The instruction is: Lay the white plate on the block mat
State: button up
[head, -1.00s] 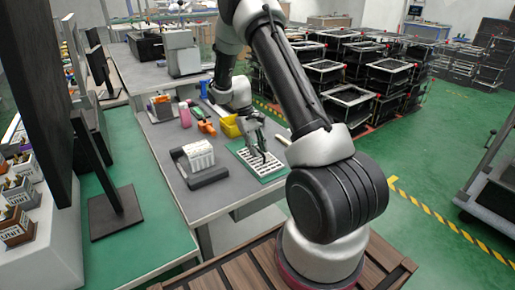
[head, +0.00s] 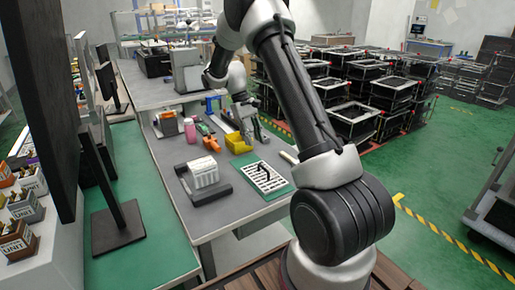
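The white slotted plate (head: 269,178) lies flat on the green mat (head: 283,190) near the right edge of the grey table. A dark handle-like piece stands up from the plate's middle. My gripper (head: 254,138) is beyond the plate, beside the yellow bin, clear of the plate and holding nothing that I can see. Its fingers point down and look apart, though they are small in this view.
A white ribbed block in a black holder (head: 220,192) stands left of the plate. The yellow bin (head: 236,146), a pink item (head: 190,131) and orange tools (head: 210,143) lie farther back. The table's front is clear.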

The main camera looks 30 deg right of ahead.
jog(key=s+a+r+t, duration=0.2)
jog(key=s+r, duration=0.4)
jog(key=r, duration=0.3)
jog(key=s+a+r+t, duration=0.1)
jog(key=s+r+t, duration=0.1)
jog(key=s+r, duration=0.55)
jog(key=s+a+r+t, duration=0.1)
jog(key=s+t, duration=0.1)
jog(key=s, duration=0.7)
jog(key=s+a+r+t+y, duration=0.1)
jog(key=s+a+r+t, duration=0.1)
jog(key=s, duration=0.7)
jog(key=shift+s+r+t, duration=0.2)
jog(key=shift+r+t, duration=0.1)
jog(key=shift+t, duration=0.1)
